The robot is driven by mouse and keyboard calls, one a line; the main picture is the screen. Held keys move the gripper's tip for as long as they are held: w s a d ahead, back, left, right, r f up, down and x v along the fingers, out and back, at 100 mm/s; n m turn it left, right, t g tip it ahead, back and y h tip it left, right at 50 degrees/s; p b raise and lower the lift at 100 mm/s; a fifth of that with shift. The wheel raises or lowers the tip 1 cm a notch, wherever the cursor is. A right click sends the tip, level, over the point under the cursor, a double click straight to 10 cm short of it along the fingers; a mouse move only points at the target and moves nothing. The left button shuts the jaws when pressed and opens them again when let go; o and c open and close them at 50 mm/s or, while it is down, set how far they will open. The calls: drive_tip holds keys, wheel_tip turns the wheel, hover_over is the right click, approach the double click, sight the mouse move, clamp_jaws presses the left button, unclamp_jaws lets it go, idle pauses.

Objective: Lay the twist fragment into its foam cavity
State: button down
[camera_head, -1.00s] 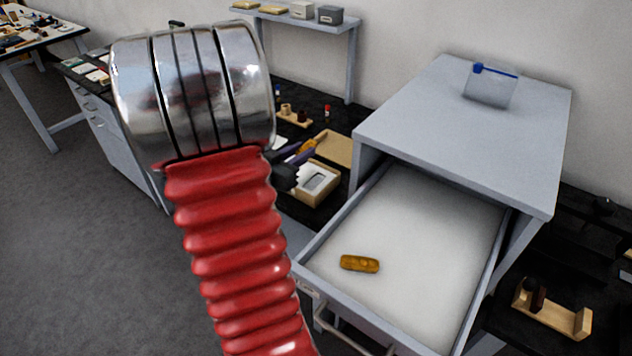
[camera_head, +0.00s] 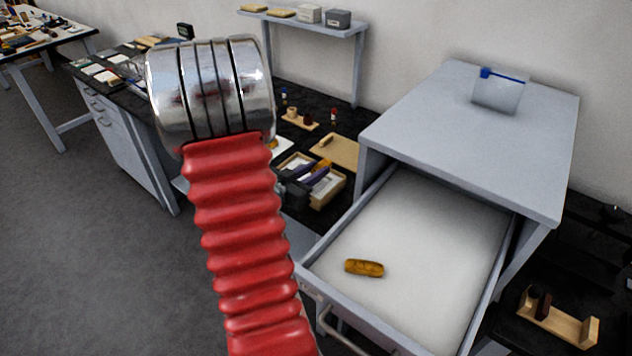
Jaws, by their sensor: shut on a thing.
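My gripper (camera_head: 312,179), dark with purplish fingers, is small in view beyond my red arm sleeve. It is shut on a gilt piece (camera_head: 322,168), which I take as the twist fragment; the fingers cover part of it. It is over a shallow tan box (camera_head: 336,197) with pale foam inside, on the dark bench. The gripper covers much of the foam, and the cavity's outline cannot be made out. Whether the piece touches the foam cannot be told.
A tan board (camera_head: 343,152) lies just behind the box. An open drawer (camera_head: 425,225) of a grey cabinet (camera_head: 470,130) holds another gilt piece (camera_head: 364,268). A clear bag with a blue strip (camera_head: 499,92) is on the cabinet. A wooden stand (camera_head: 560,322) is at lower right.

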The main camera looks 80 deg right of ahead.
sight(316, 192)
drive_tip(key=shift+f, duration=0.35)
drive_tip(key=shift+f, duration=2.05)
drive_tip(key=shift+f, duration=0.55)
drive_tip(key=shift+a+f, duration=0.1)
drive_tip(key=shift+f, duration=0.15)
drive_tip(key=c, duration=1.5)
unclamp_jaws()
drive_tip(key=shift+s, duration=0.1)
drive_tip(key=shift+r, duration=0.6)
drive_tip(key=v, duration=1.2)
drive_tip(key=shift+r, duration=0.15)
